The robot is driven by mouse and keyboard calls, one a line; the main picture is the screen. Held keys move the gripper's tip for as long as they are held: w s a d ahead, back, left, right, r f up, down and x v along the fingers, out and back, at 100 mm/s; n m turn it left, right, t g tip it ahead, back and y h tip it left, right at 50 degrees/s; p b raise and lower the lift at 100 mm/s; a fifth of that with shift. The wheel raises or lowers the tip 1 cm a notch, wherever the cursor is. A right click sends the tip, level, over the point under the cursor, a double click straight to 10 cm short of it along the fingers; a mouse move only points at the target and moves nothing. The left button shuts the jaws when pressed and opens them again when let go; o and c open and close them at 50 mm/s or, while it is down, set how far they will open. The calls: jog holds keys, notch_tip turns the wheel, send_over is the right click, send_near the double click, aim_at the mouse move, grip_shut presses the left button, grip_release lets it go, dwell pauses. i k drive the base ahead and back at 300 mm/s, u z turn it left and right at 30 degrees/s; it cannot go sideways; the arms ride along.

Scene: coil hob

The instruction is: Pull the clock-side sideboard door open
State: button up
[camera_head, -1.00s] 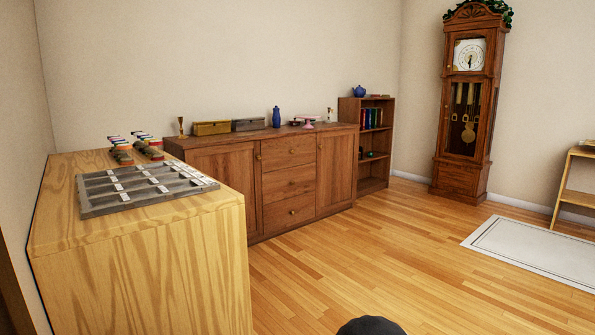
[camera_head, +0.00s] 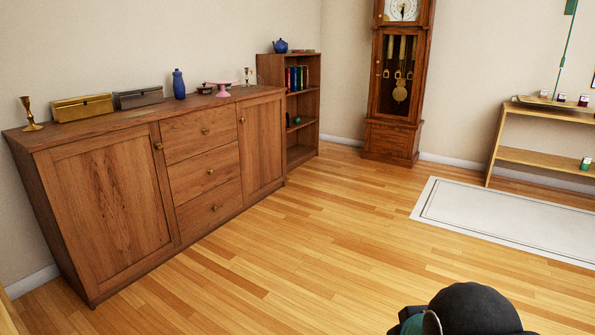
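The wooden sideboard (camera_head: 125,136) stands against the back wall. It has a left door (camera_head: 112,200), a stack of three drawers (camera_head: 206,170) in the middle, and a clock-side door (camera_head: 262,145) on the right. The clock-side door is shut. Its small knob (camera_head: 242,120) sits near its upper left edge. The tall grandfather clock (camera_head: 400,85) stands in the corner to the right, beyond a bookcase. A dark rounded part of my own arm shows at the bottom right, well apart from the sideboard. My gripper's fingers are not visible.
A low bookcase (camera_head: 301,115) stands between sideboard and clock. On the sideboard top are a candlestick (camera_head: 30,113), boxes, a blue bottle (camera_head: 179,84) and a pink stand (camera_head: 222,88). A white rug (camera_head: 510,220) and light shelf (camera_head: 545,157) are at right. The floor before the sideboard is clear.

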aim_at(262, 120)
jog(key=z, duration=0.3)
jog(key=i, duration=2.05)
jog(key=u, duration=0.4)
jog(key=i, duration=1.85)
jog(key=u, duration=0.6)
